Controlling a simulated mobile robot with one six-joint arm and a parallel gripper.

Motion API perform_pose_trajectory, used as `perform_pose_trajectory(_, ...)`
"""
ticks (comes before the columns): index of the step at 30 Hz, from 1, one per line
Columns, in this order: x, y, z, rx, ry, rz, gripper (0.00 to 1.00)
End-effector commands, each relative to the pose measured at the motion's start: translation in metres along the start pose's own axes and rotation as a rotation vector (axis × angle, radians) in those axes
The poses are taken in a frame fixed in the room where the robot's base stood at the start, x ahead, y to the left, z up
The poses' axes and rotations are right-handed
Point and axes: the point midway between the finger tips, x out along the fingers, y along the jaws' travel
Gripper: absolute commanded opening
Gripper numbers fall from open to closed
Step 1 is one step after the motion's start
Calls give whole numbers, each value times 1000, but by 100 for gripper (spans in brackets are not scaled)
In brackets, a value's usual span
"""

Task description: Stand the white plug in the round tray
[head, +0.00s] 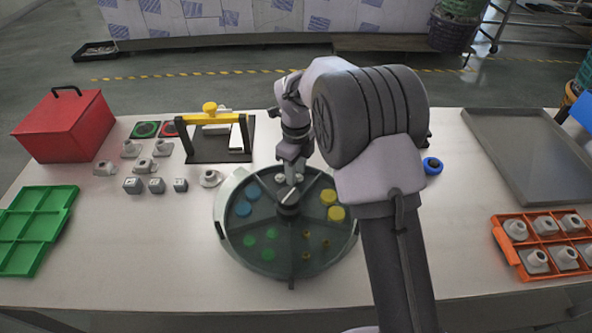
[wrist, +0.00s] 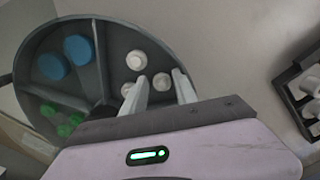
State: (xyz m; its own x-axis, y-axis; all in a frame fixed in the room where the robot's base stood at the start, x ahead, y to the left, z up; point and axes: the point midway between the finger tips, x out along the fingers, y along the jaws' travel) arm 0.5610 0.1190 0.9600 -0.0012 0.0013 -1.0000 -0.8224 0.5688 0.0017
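The round tray (head: 222,232) is a dark, divided dish at the table's middle. Its back compartment holds small white plugs (head: 280,178), partly hidden by my arm. In the wrist view three white plugs show in it: one (wrist: 137,60) farther in, one (wrist: 127,90) by the left finger, and one (wrist: 161,82) between my fingertips. My gripper (wrist: 161,75) is open, its two pale fingers apart with visible gaps beside that middle plug. In the head view my gripper (head: 290,182) is low over the back compartment. I cannot tell whether the middle plug touches the tray floor.
Other compartments hold blue (head: 244,208), green (head: 268,254), yellow (head: 336,213) and small orange pieces (head: 307,252). A black stand with a yellow bar (head: 208,118), grey blocks (head: 157,186) and a red box (head: 65,128) are left. An orange crate (head: 508,254) and metal tray (head: 530,150) are right.

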Motion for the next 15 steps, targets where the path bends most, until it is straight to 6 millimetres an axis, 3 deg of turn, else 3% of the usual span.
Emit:
perform_pose_trajectory(12, -1, -3, 1, -3, -4, -7, 50)
perform_pose_trajectory(15, -9, -3, 1, -2, -5, -9, 50)
